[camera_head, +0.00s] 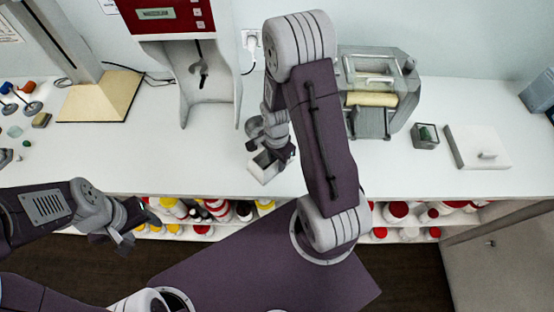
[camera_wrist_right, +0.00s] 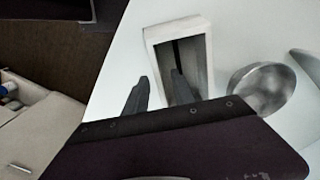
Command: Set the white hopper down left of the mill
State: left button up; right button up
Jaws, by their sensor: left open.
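The white hopper (camera_head: 263,168) is an open rectangular box at the counter's middle, left of the mill (camera_head: 372,90), a grey machine with a cream roller. In the right wrist view I look into the hopper (camera_wrist_right: 208,68). My right gripper (camera_head: 277,152) is at the hopper. In the wrist view its fingers (camera_wrist_right: 160,82) are apart, one beside the hopper's near left wall and one over its opening; I cannot tell whether they press on the wall, or whether the hopper touches the counter. My left gripper (camera_head: 122,225) is open and empty, in front of the counter.
A round metal bowl (camera_wrist_right: 262,88) stands right beside the hopper in the wrist view. A red-and-white machine (camera_head: 172,20) is at the back left. A small dark box (camera_head: 425,136) and a white slab with a handle (camera_head: 470,150) lie right of the mill.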

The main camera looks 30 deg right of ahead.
notch_tip(320, 180, up, 12)
jog(key=s+a+n+t, duration=0.1)
jog(key=s+a+n, duration=0.4)
jog(key=n, duration=1)
jog(key=shift+a, duration=0.35)
